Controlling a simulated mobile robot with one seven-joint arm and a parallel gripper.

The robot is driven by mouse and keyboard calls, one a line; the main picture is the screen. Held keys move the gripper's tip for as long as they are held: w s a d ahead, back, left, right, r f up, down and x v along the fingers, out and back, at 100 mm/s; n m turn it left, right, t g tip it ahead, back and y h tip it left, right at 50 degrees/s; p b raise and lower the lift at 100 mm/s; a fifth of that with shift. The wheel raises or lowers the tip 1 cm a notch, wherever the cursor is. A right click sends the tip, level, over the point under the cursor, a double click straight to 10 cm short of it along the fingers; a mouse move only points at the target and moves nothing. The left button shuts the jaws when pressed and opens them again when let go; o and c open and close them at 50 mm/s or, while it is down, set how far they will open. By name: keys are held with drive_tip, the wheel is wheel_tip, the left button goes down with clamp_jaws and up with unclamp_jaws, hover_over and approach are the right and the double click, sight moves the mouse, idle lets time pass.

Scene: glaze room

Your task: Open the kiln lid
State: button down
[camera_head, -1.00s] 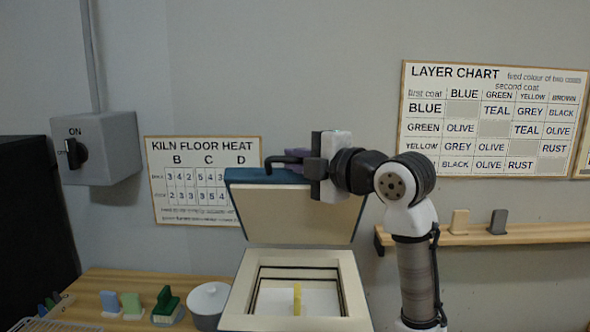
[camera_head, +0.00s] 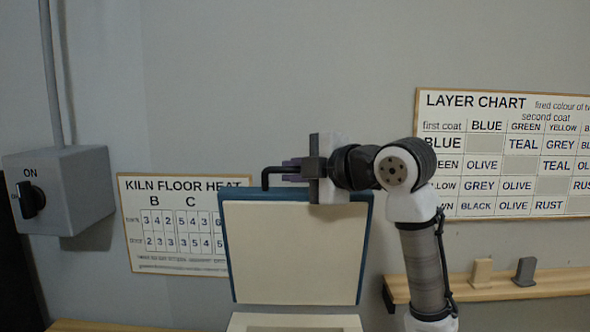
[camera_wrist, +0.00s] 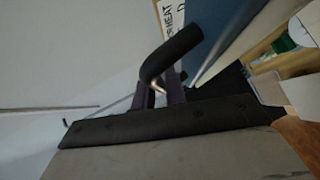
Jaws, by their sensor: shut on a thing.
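The kiln lid (camera_head: 293,255) stands raised, close to upright, its pale inner face toward the head camera and its blue edge around it. The kiln body's pale rim (camera_head: 290,323) shows just below it at the bottom of the head view; the inside is out of view. My gripper (camera_head: 298,170) is at the lid's top edge, shut on the black lid handle (camera_head: 266,178). In the wrist view the bent black handle (camera_wrist: 172,52) passes by the gripper fingers (camera_wrist: 160,95), beside the lid's blue side (camera_wrist: 228,38).
A grey switch box (camera_head: 65,195) marked ON is on the left wall. Behind the lid hangs the kiln floor heat chart (camera_head: 175,225). A layer chart (camera_head: 510,150) and a wooden shelf (camera_head: 540,288) with two small tiles are at the right.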

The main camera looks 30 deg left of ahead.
drive_tip(key=shift+w+a+r, duration=0.1)
drive_tip(key=shift+w+a, duration=0.3)
drive_tip(key=shift+w, duration=0.25)
drive_tip(key=c, duration=1.5)
unclamp_jaws()
drive_tip(key=shift+o, duration=0.2)
drive_tip(key=shift+d, duration=0.1)
drive_tip(key=b+v, duration=0.4)
drive_tip(key=v, duration=0.9)
drive_tip(key=shift+d+r, duration=0.2)
drive_tip(key=shift+d, duration=0.1)
drive_tip(key=shift+s, duration=0.1)
